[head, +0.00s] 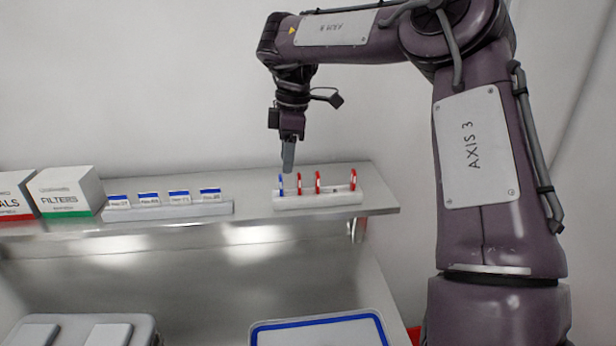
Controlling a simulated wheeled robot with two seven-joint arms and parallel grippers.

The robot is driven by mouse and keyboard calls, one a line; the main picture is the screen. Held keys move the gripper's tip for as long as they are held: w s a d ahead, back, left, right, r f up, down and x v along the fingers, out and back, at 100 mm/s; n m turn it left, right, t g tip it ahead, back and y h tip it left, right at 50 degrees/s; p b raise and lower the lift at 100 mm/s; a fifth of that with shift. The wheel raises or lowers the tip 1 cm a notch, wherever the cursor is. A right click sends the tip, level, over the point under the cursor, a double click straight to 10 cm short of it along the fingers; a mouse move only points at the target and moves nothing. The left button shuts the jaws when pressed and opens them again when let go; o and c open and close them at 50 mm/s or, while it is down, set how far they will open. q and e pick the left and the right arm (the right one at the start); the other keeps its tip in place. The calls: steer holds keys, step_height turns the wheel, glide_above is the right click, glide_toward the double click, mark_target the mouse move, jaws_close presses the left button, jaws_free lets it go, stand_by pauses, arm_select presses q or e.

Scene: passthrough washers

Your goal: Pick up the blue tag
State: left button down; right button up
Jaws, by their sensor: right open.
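The blue tag (281,185) stands upright at the left end of a white holder (325,199) on the metal shelf. Several red tags (317,182) stand to its right in the same holder. My right gripper (288,166) points down just above the blue tag and slightly to its right. It is open and appears apart from the tag. Seen edge-on, its fingers overlap, so the gap between them is hidden. My left gripper is not in view.
A rail of blue-topped labels (168,210) and a white filters box (68,190) stand on the shelf (256,201) to the left. Bare shelf separates the rail from the holder. A blue-rimmed tray (320,320) lies below. The wall is close behind.

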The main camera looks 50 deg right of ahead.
mark_target(281, 176)
steer(key=f, duration=0.1)
steer(key=w+a+f, duration=0.1)
steer(key=shift+a+f+p, duration=0.1)
steer(key=shift+f+p, duration=0.25)
steer(key=shift+p, duration=0.05)
steer(key=f+p, duration=0.2)
steer(key=f, duration=0.1)
steer(key=shift+w+d+f, duration=0.2)
steer(key=shift+f, duration=0.7)
steer(key=shift+w+a, duration=0.1)
steer(key=shift+a, duration=0.05)
steer(key=c, duration=0.9)
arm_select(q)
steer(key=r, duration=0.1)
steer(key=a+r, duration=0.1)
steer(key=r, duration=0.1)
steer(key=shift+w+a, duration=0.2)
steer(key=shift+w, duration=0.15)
arm_select(e)
jaws_close()
